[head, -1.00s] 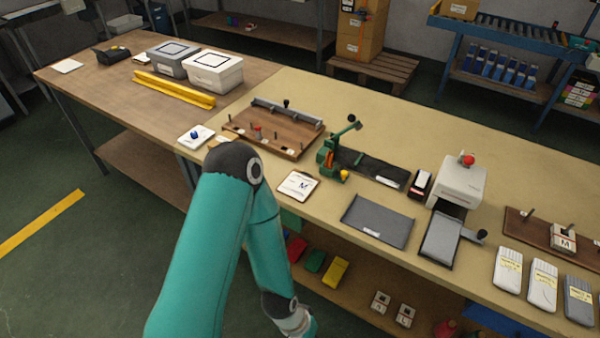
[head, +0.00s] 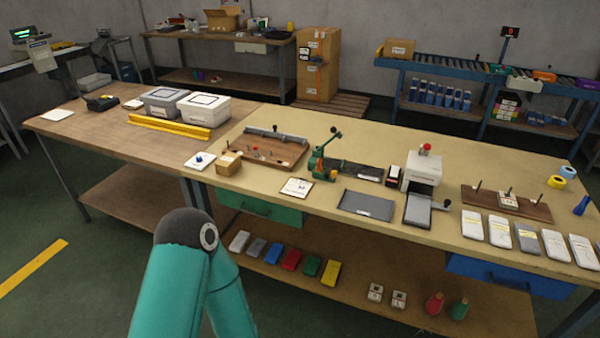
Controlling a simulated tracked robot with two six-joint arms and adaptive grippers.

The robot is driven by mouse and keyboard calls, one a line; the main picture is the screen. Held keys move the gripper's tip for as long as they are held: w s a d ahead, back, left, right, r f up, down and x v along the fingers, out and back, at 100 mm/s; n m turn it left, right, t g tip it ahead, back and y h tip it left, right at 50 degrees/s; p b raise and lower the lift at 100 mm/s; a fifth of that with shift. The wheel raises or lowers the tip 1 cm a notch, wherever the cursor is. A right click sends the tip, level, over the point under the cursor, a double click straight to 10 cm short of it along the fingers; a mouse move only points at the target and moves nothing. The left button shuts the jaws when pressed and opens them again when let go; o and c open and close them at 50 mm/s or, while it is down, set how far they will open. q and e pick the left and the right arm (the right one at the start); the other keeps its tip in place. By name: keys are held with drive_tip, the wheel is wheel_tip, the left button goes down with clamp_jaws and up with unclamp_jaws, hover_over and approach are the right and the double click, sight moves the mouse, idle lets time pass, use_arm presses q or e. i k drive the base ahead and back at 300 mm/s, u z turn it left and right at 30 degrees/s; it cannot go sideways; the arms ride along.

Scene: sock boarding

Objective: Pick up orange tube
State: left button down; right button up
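I cannot make out an orange tube for certain in the head view. A yellow roll (head: 557,182) and a light blue roll (head: 568,172) are at the right end of the long table. A red cone-shaped spool (head: 434,304) and a green one (head: 459,309) stand on the lower shelf. One teal arm of mine rises at the bottom left, in front of the table, and its gripper is below the picture. My other gripper is also out of view.
The long table (head: 400,150) holds a wooden fixture board (head: 262,150), a green hand press (head: 322,165), a white machine (head: 421,172) and several white packs on the right. Several coloured packs lie on the lower shelf. Dark green floor is open at the left.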

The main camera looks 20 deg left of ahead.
sight(320, 162)
drive_tip(key=u, duration=1)
drive_tip(key=i, duration=0.95)
drive_tip(key=u, duration=0.05)
